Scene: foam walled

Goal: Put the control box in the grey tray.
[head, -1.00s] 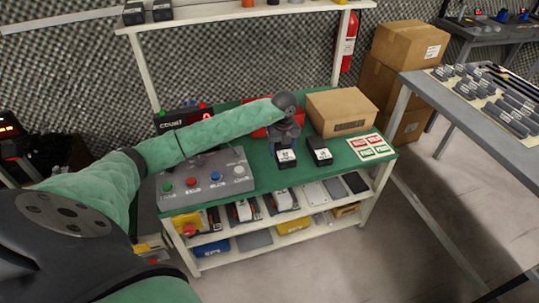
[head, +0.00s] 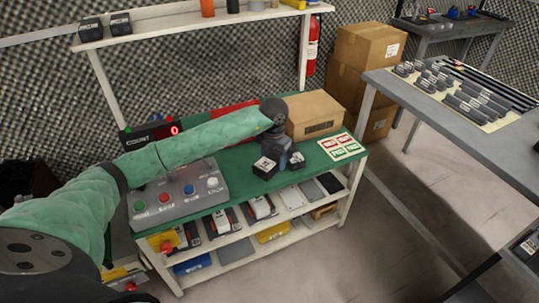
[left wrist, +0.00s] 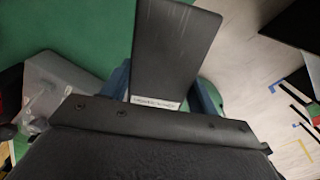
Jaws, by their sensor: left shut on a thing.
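A small black box with a white label (head: 297,161), which I take as the control box, is at the front of the green bench top. My left gripper (head: 288,158) is down at it, shut on it. In the left wrist view the dark box (left wrist: 172,50) stands between the blue fingers, its pale label facing the wrist. A similar black box (head: 265,168) sits just left of the gripper. I cannot pick out the grey tray for certain; a flat grey piece (head: 236,251) lies on the lower shelf. My right gripper is not in view.
A grey button panel (head: 178,195) stands left on the bench. A cardboard box (head: 315,115) is behind the gripper, and a label sheet (head: 342,147) lies to the right. A grey table (head: 455,150) with parts stands further right, across open floor.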

